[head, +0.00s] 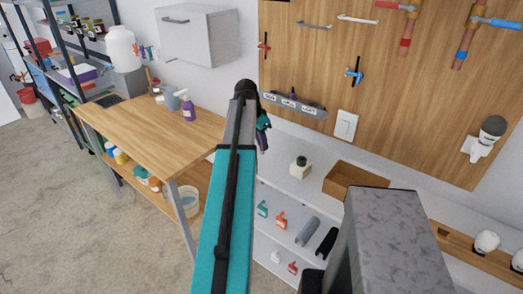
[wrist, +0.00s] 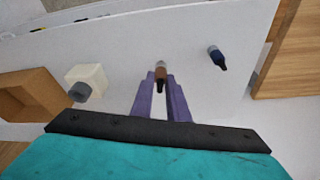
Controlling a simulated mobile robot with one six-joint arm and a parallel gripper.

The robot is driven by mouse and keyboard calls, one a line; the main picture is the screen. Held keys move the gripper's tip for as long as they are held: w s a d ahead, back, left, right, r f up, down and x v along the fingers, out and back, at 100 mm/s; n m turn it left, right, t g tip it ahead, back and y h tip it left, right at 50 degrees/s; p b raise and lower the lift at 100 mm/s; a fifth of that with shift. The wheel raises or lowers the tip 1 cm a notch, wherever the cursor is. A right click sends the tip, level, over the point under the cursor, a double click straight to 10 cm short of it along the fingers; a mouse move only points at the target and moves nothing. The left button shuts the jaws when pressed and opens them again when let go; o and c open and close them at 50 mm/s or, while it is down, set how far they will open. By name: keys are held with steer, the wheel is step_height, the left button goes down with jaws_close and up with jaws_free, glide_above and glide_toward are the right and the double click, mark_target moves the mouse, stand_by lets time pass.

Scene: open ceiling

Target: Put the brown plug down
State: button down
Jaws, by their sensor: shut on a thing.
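My gripper (wrist: 160,82) has two purple fingers pointing over a white shelf top (wrist: 210,95). It is shut on the brown plug (wrist: 160,73), which has a grey end, a brown middle and a dark tip, and shows between the fingertips in the wrist view. I cannot tell whether the plug touches the white surface. In the head view my gripper (head: 262,140) is beyond the end of my arm, partly hidden by it, and the brown plug cannot be made out there.
A dark blue plug (wrist: 217,57) lies right of the fingers. A white block with a grey knob (wrist: 86,88) and an open brown box (wrist: 38,97) are to the left. In the head view, a labelled rack (head: 292,106) hangs above the shelf; a wooden bench (head: 150,125) stands left.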

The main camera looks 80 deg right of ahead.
steer(key=shift+f+p, duration=0.65)
steer(key=shift+f, duration=1.05)
steer(key=shift+f, duration=0.1)
steer(key=c, duration=1.7)
jaws_free()
steer(key=shift+a+r, duration=0.1)
steer(key=shift+r, duration=0.1)
steer(key=shift+b+v, duration=1.5)
steer(key=shift+v, duration=4.45)
